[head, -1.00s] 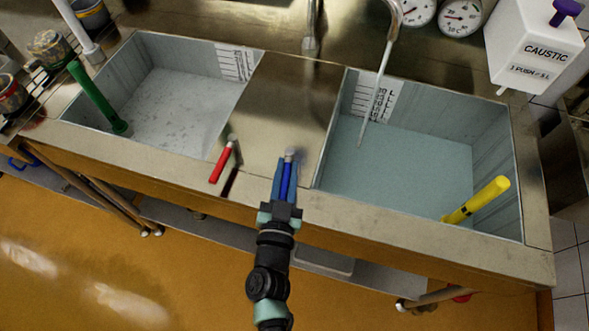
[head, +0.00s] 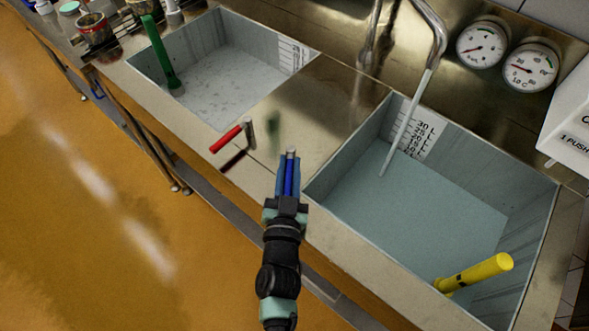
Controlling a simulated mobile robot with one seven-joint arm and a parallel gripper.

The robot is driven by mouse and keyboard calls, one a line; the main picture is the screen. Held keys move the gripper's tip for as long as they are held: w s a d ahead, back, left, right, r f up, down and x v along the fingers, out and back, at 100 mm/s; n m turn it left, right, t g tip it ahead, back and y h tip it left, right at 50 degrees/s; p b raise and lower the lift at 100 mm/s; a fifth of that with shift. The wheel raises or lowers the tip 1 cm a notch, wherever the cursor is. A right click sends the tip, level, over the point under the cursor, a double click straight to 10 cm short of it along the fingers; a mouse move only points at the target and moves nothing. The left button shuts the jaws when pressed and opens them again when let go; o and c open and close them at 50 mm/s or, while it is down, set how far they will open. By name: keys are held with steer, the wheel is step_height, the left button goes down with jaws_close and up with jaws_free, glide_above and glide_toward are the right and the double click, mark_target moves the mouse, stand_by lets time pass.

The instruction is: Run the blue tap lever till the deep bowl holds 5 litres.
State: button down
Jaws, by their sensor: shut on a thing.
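My gripper (head: 289,168) is shut around the blue tap lever (head: 289,180) on the sink's front deck, between the two bowls. A stream of water (head: 405,122) runs from the spout (head: 436,40) into the right bowl (head: 540,228). This bowl looks like the deep one, and blue-grey water (head: 410,215) covers its floor. The lower marks are too small to read surely, so I cannot tell the exact level.
A red lever (head: 228,138) stands left of my gripper. The left bowl (head: 195,52) has a green standpipe (head: 160,55) and a pale, speckled floor. A yellow standpipe (head: 475,273) leans in the right bowl. Two dials (head: 505,55) and a white dispenser (head: 572,118) are at the back right.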

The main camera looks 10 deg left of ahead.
stand_by(0.4)
steer(key=c, duration=0.8)
jaws_free()
steer(key=shift+o, duration=0.2)
steer(key=s+b, duration=0.1)
steer(key=s, duration=1.2)
steer(key=shift+d, duration=0.45)
